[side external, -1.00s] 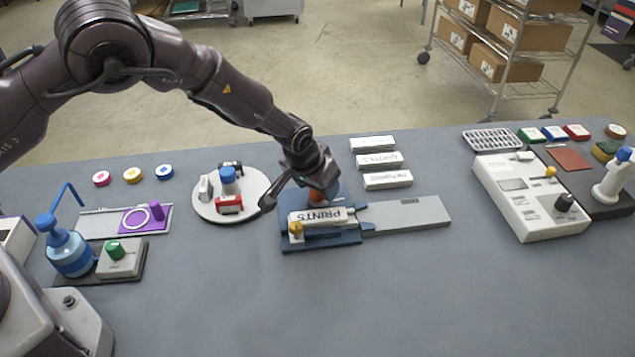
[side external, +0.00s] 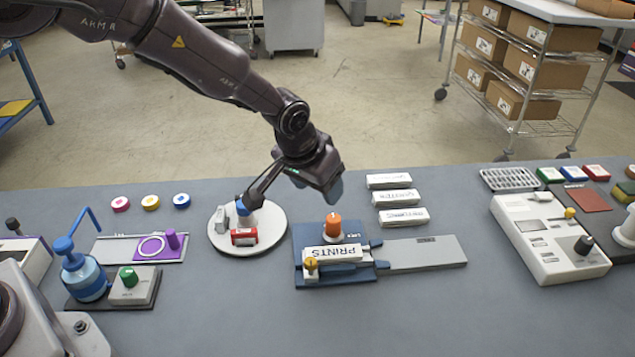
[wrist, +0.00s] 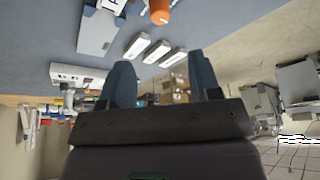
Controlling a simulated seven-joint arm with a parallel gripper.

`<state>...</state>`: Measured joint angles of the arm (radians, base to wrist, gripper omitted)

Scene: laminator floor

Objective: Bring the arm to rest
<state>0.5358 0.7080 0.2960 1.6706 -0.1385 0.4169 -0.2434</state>
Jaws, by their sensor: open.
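My gripper (side external: 334,188) is raised in the air above the back of the blue fixture (side external: 299,272), holding nothing. In the wrist view its two blue-grey fingers (wrist: 163,78) stand apart with nothing between them. An orange knob (side external: 333,224) stands upright on the fixture below my gripper, clear of the fingers; it also shows at the top of the wrist view (wrist: 159,12).
White labelled blocks (side external: 404,217) lie to the right. A white control box (side external: 540,250) stands farther right. The front table (side external: 400,320) is clear.

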